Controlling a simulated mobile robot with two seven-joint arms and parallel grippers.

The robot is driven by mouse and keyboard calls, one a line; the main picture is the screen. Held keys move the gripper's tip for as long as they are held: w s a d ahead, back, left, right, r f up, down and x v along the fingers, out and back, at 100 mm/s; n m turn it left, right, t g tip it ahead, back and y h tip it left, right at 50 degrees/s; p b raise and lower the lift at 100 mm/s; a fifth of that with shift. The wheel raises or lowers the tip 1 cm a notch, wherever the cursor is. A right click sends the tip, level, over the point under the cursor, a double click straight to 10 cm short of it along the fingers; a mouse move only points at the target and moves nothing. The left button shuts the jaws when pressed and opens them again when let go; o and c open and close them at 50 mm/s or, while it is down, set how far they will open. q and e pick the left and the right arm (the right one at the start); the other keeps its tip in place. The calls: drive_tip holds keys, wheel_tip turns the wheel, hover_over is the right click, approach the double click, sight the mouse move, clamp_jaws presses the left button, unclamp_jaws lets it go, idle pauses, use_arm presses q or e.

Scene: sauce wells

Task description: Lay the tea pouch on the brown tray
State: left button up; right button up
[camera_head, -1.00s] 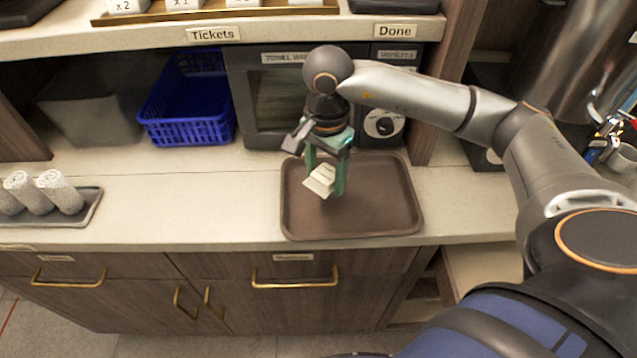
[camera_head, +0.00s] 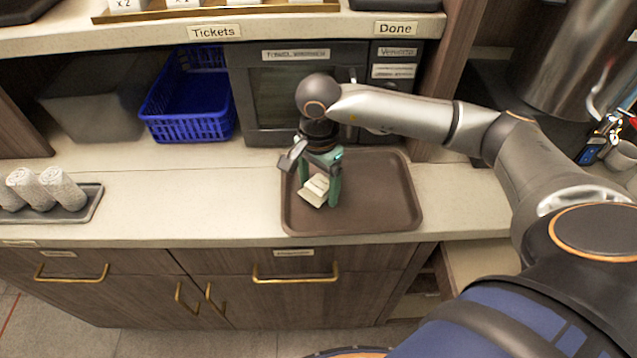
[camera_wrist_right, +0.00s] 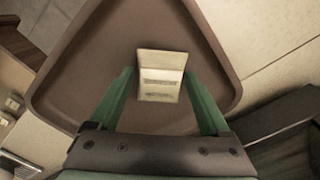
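The tea pouch (camera_head: 315,190) is a small pale packet with printed lines. It is between the green fingers of my right gripper (camera_head: 319,191), low over the left part of the brown tray (camera_head: 380,205). In the right wrist view the pouch (camera_wrist_right: 160,77) sits between the two fingertips (camera_wrist_right: 159,72), which appear to press its sides. The brown tray (camera_wrist_right: 70,85) spreads beneath it. I cannot tell whether the pouch touches the tray. My left gripper is not in view.
A dark oven-like appliance (camera_head: 297,100) stands behind the tray. A blue basket (camera_head: 190,128) is to its left. Rolled towels (camera_head: 62,188) lie on a small tray at far left. The counter between them and the brown tray is clear.

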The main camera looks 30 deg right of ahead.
sight(319, 185)
drive_tip(key=shift+o, duration=1.1)
drive_tip(key=shift+r, duration=0.1)
wheel_tip(319, 185, up, 12)
drive_tip(key=shift+b, duration=0.35)
